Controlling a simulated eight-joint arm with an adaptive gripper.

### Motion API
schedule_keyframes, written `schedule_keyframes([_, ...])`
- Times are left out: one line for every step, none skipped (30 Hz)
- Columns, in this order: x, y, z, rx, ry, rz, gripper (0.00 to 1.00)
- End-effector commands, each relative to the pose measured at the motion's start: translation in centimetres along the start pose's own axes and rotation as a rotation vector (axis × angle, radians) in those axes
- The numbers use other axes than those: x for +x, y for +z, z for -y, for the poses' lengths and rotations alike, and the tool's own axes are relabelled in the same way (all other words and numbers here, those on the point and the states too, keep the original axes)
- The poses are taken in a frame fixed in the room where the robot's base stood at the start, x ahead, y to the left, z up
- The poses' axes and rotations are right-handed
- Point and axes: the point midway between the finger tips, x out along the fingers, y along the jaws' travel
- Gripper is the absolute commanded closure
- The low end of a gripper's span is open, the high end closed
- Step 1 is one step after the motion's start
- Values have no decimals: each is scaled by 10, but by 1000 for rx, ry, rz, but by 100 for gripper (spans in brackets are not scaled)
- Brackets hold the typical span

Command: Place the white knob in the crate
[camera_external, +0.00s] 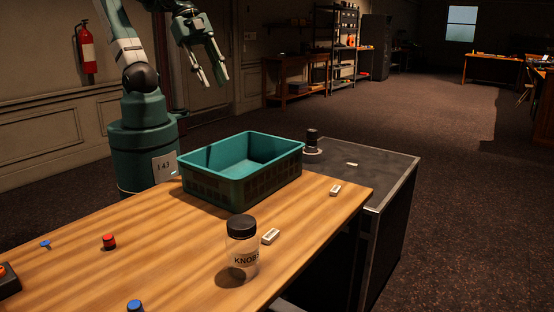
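The teal crate (272,177) stands upright at the far edge of the wooden desk and looks empty from what shows; part of its floor is hidden by the near walls. No round white knob is clear. Small white pieces that may be knobs or fader caps lie on the desk: one beside the jar (270,236), one right of the crate (335,190). A flatter white piece (351,164) lies on the dark panel. My gripper (211,79) hangs in the air above and behind the crate, fingers apart, open and empty.
A dark knob with a pale base (312,141) stands behind the crate.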

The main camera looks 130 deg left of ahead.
Motion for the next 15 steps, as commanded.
schedule_keyframes([-4,4,1,-42,-6,-14,70])
schedule_keyframes([-7,6,2,-66,-9,-22,70])
schedule_keyframes([-10,7,3,-98,-12,-33,70])
schedule_keyframes([-12,9,3,-122,-15,-41,70])
schedule_keyframes([-14,10,4,-143,-17,-48,70])
schedule_keyframes([-16,11,5,-168,-19,-56,70])
schedule_keyframes([-17,12,5,-186,-20,-62,70])
schedule_keyframes([-18,13,5,-201,-21,-68,70])
schedule_keyframes([-20,13,6,-219,-22,-75,70])
schedule_keyframes([-21,14,6,-230,-23,-78,70])
schedule_keyframes([-22,15,6,-240,-24,-81,70])
schedule_keyframes([-22,15,7,-250,-24,-84,70])
schedule_keyframes([-23,15,7,-255,-25,-86,70])
schedule_keyframes([-23,15,7,-259,-25,-88,70])
schedule_keyframes([-24,15,7,-263,-25,-89,70])
